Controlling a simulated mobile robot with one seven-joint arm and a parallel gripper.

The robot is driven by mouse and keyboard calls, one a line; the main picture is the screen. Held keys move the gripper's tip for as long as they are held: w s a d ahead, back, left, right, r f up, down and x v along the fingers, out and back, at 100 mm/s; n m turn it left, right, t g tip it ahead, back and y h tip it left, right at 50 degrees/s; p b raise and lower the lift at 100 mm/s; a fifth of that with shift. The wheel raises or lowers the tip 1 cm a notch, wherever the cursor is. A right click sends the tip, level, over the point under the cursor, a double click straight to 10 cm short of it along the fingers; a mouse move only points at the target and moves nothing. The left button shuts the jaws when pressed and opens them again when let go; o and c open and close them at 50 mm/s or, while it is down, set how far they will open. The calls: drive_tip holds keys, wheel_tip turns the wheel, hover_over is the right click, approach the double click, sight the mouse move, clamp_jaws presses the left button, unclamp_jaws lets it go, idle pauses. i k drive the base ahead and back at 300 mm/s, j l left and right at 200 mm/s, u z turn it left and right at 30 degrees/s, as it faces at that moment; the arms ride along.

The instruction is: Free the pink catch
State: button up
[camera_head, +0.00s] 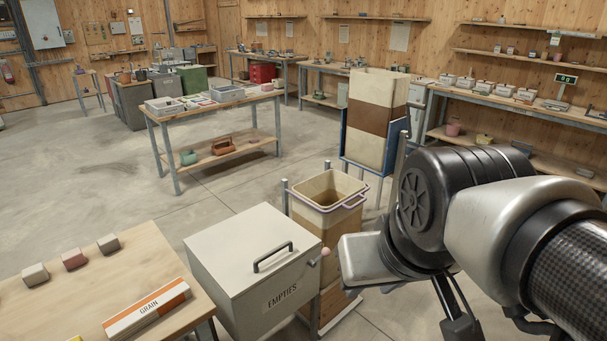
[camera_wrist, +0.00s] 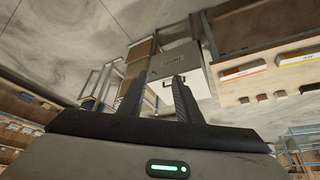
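The box's lid is down and has a dark handle (camera_head: 272,256). My gripper's pale body shows just right of the catch in the head view, but its fingers are hidden there. In the wrist view my gripper (camera_wrist: 155,82) has two dark fingers spread apart with nothing held between them. The box (camera_wrist: 185,57) lies beyond the fingertips in that view. I cannot make out the catch there.
A tall open bin (camera_head: 325,200) stands behind the box, with a taller layered container (camera_head: 375,130) farther back. A wooden table (camera_head: 120,270) at the front left bears a GRAIN carton (camera_head: 147,309) and several small blocks. Open concrete floor lies at the left.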

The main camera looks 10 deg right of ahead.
sight(325, 252)
drive_tip(key=z, duration=0.15)
drive_tip(key=i+l+u, duration=0.15)
drive_tip(key=i, duration=0.85)
